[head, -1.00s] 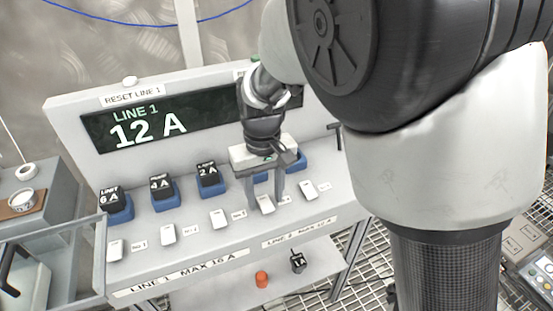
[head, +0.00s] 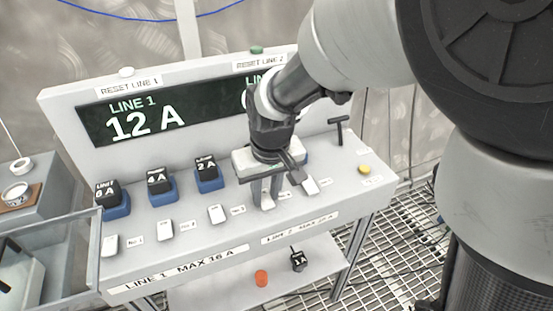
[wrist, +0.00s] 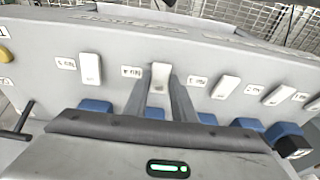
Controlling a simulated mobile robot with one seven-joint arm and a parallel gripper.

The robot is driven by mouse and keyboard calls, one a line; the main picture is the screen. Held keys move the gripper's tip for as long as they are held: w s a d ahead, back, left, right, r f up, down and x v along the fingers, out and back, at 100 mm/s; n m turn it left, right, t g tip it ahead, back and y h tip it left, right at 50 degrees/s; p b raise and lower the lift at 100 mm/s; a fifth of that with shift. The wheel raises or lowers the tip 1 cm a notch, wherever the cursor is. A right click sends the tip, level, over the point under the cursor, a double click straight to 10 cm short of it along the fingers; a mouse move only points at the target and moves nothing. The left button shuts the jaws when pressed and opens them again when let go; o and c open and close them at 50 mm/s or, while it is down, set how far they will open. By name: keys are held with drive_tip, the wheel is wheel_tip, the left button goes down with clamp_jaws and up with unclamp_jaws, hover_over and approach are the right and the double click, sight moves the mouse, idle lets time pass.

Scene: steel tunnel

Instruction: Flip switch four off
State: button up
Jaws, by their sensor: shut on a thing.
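Switch four (head: 267,200) is a small white rocker on the sloped grey panel, fourth from the left in a row of white switches. My gripper (head: 265,198) points down over it, with a finger on each side. In the wrist view, the two grey fingers of my gripper (wrist: 160,82) are shut on switch four (wrist: 161,72), whose upper part shows between them. Its small label (wrist: 131,72) is beside it but too blurred to read. I cannot tell which way the switch is tipped. The display (head: 145,122) reads LINE 1, 12 A; its right part is hidden by my arm.
Neighbouring switches, No. 3 (head: 215,214) and the rightmost one (head: 310,186), stand close on either side. Blue sockets with black plugs (head: 160,180) line the panel behind. A black T-handle (head: 339,128) and a yellow button (head: 365,170) are at right. An orange cap (head: 261,277) lies on the lower shelf.

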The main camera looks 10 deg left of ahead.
drive_tip(key=shift+t, duration=0.3)
drive_tip(key=o, duration=1.1)
drive_tip(key=shift+c, duration=0.2)
drive_tip(key=shift+r, duration=0.1)
drive_tip(key=p+v, duration=0.4)
drive_tip(key=v, duration=1.3)
drive_tip(key=shift+d, duration=0.25)
drive_tip(key=shift+r, duration=0.1)
drive_tip(key=s+d+r+m+t+h, duration=0.1)
drive_tip(key=s+d+m+t, duration=0.2)
drive_tip(key=d, duration=0.8)
drive_tip(key=s+d+m, duration=0.3)
drive_tip(key=s+d, duration=0.2)
drive_tip(key=d, duration=0.6)
wheel_tip(320, 180, up, 18)
drive_tip(key=p, duration=1.7)
drive_tip(key=shift+a+f+p, duration=0.15)
drive_tip(key=shift+a+p, duration=0.1)
drive_tip(key=shift+p, duration=0.1)
